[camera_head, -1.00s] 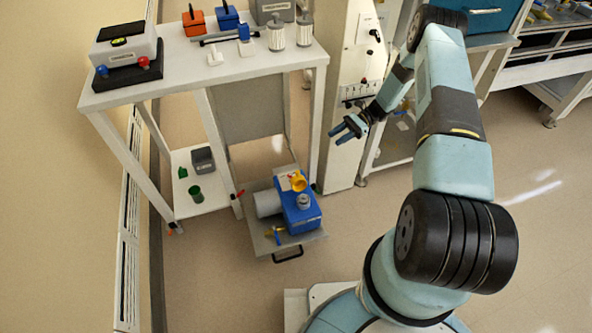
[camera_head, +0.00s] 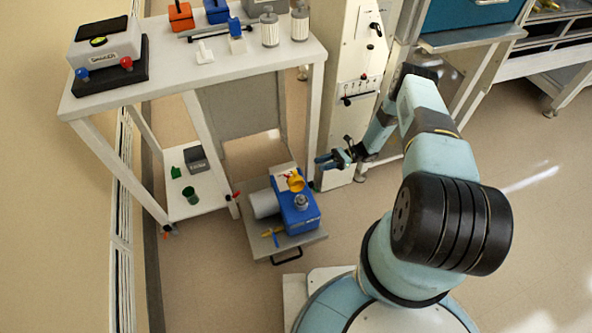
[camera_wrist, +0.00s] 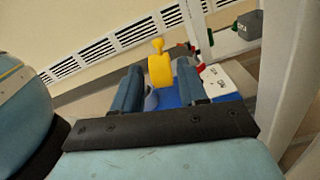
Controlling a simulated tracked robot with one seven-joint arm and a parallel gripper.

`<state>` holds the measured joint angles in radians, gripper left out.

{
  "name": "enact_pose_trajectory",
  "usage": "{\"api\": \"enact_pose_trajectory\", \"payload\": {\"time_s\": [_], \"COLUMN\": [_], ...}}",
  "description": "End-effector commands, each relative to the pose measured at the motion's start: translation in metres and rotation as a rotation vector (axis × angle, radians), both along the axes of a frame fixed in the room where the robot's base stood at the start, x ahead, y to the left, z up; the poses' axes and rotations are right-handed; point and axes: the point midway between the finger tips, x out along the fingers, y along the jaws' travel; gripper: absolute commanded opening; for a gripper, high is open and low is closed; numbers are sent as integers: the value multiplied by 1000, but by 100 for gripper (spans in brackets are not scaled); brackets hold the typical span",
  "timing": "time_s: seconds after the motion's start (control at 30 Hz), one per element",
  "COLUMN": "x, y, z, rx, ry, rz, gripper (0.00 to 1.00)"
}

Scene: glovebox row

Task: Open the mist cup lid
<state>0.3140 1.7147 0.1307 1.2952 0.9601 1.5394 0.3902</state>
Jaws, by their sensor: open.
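A blue pump (camera_head: 298,211) with a grey motor (camera_head: 264,204) stands on a low grey cart. A round yellow part (camera_head: 295,183), which looks like the mist cup lid, is on top of the pump at its back. It also shows in the wrist view (camera_wrist: 160,70), with a small knob on top. My gripper (camera_head: 322,162) is open and empty, above and to the right of the yellow part. In the wrist view, the yellow part appears between the two fingers of my gripper (camera_wrist: 158,72), beyond them and apart from them. Whether the lid is closed is unclear.
A white table (camera_head: 180,60) with boxes and canisters stands behind the cart (camera_head: 255,232). Its right leg (camera_head: 316,120) is close to my gripper. A white cabinet (camera_head: 350,60) stands behind my arm. Floor in front of the cart is clear.

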Motion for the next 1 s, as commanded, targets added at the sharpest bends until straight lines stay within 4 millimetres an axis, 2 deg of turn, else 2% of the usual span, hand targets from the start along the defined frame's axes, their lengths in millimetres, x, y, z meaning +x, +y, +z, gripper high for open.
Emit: {"api": "enact_pose_trajectory", "payload": {"time_s": [0.03, 0.3, 0.6, 0.8, 1.0], "x": [-3, -17, -30, -34, -35], "y": [12, 63, 107, 121, 123], "z": [0, 1, 0, 0, 0], "rx": [-1, 1, -2, 0, -1], "ry": [2, 1, 1, -1, 0], "rz": [9, 18, 18, 16, 16], "gripper": [42, 42, 42, 42, 42]}}
